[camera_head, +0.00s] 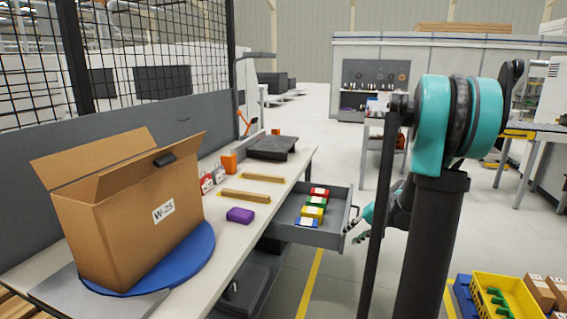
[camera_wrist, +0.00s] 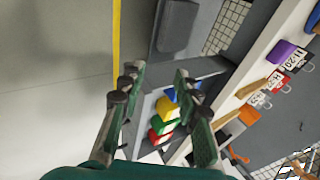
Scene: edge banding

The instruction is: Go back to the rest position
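My gripper (camera_head: 352,231) is beside the front of the pulled-out grey drawer (camera_head: 337,221), close to its handle; I cannot tell whether it touches it. In the wrist view my gripper (camera_wrist: 158,74) has its two fingers apart, with nothing held between them. Red, green, yellow and blue blocks (camera_head: 313,207) lie in the drawer. They also show in the wrist view between and behind the fingers (camera_wrist: 166,112). My arm rises to the right of the drawer, and part of it is hidden behind my column.
The workbench (camera_head: 264,207) holds an open cardboard box (camera_head: 120,230) on a blue turntable (camera_head: 190,262), a purple block (camera_head: 240,215) and wooden strips. A yellow crate (camera_head: 482,292) stands on the lower right. Floor (camera_head: 310,130) beyond the drawer is clear.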

